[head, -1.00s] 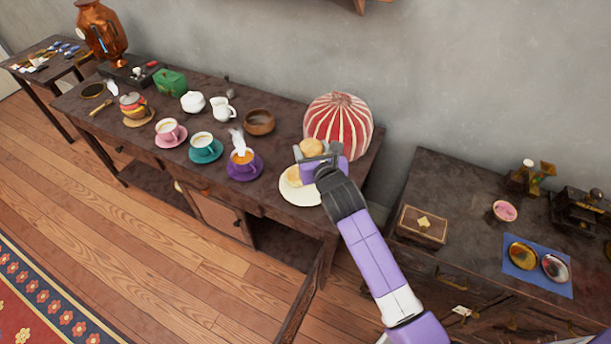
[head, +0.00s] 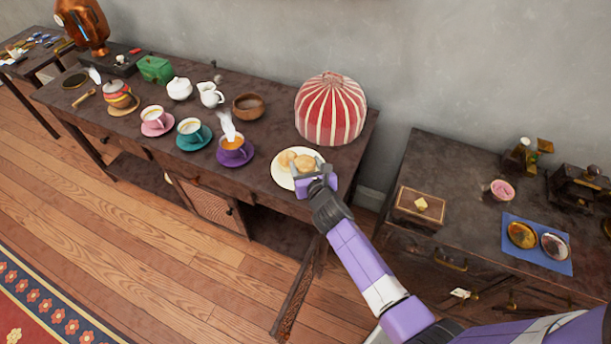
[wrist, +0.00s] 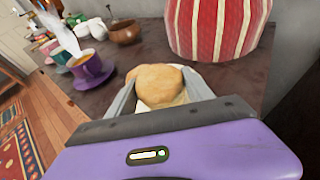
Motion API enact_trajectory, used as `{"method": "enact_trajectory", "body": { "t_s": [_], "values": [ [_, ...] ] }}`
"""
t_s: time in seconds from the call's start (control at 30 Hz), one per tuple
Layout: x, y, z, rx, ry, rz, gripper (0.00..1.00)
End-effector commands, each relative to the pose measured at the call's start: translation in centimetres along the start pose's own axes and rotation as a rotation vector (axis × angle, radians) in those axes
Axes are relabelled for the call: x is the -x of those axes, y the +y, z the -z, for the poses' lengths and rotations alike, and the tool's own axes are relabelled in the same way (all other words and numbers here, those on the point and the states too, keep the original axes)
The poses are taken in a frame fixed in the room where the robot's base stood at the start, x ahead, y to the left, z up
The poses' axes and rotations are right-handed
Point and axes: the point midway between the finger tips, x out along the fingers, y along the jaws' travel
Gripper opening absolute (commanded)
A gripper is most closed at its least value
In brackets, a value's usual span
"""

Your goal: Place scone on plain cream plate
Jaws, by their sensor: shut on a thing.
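My gripper (head: 310,170) is shut on a pale golden scone (head: 304,162) at the right side of the cream plate (head: 284,181). A second scone (head: 286,158) lies on the plate just left of the held one. In the wrist view the held scone (wrist: 160,92) sits between the two fingers, and the plate's rim (wrist: 198,88) shows to the right of it. The scone is low over the plate; I cannot tell whether it touches. The gripper hides part of the plate and the scone's underside.
A red-and-white striped tea cosy (head: 330,108) stands just behind the plate. A purple cup (head: 232,147) on its saucer is to the left, with a wooden bowl (head: 248,105) behind it. The table's front edge is close to the plate.

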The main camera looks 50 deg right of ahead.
Motion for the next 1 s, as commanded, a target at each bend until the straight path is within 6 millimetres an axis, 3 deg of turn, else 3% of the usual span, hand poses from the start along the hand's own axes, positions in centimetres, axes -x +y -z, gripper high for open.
{"method": "enact_trajectory", "body": {
  "t_s": [0.1,0.23,0.7,0.73,0.83,1.0],
  "values": [
    [-0.8,0.0,2.2,0.001,0.002,-0.001,0.19],
    [-1.3,0.0,3.5,0.000,0.001,0.000,0.19],
    [-1.5,0.0,4.0,0.000,0.001,-0.001,0.19],
    [-1.4,0.0,4.0,0.000,0.001,0.000,0.63],
    [-1.4,0.0,4.0,0.000,0.001,0.000,0.81],
    [-1.4,0.0,4.0,0.000,0.001,0.000,0.81]
  ]
}}
